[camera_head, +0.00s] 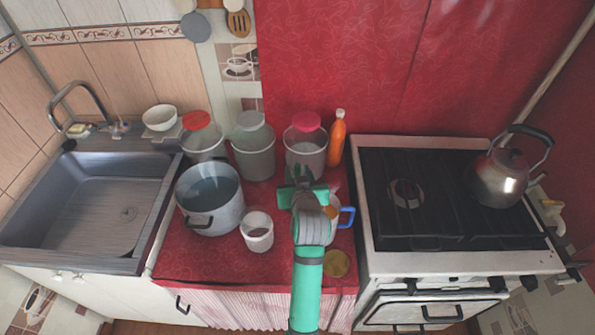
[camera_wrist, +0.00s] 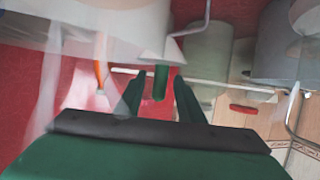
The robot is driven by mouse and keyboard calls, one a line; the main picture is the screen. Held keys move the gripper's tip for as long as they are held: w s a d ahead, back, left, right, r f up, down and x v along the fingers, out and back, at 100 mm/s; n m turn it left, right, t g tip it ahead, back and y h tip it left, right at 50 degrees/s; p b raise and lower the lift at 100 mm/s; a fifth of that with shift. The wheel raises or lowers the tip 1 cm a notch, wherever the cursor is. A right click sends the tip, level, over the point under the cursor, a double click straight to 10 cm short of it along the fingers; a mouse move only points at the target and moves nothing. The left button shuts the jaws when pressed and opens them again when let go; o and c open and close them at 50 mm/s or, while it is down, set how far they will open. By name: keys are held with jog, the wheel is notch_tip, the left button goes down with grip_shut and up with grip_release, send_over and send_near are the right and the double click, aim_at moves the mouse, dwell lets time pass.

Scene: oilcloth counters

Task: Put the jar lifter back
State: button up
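My gripper (camera_head: 303,187) is green and hangs over the red counter, in front of the pink-lidded container. In the wrist view its two fingers (camera_wrist: 159,85) stand apart. A short green piece (camera_wrist: 160,82) shows between them, with a visible gap on each side. It may be the handle of the jar lifter, but I cannot tell for sure. A thin pale bar (camera_wrist: 225,85) crosses behind the fingers, and a bent wire (camera_wrist: 207,18) shows above; I cannot tell whether either belongs to the lifter. No other jar lifter is clearly seen. My arm hides part of the counter.
On the red counter (camera_head: 180,262) stand a large pot (camera_head: 226,217), a white cup (camera_head: 257,238), a blue-handled mug (camera_head: 347,216), lidded containers (camera_head: 254,158) and an orange bottle (camera_head: 337,140). The sink (camera_head: 95,210) is left; the stove (camera_head: 385,245) with a kettle (camera_head: 500,180) is right.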

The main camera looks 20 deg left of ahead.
jog(key=v, duration=1)
jog(key=shift+s, duration=0.3)
jog(key=shift+d+r, duration=0.1)
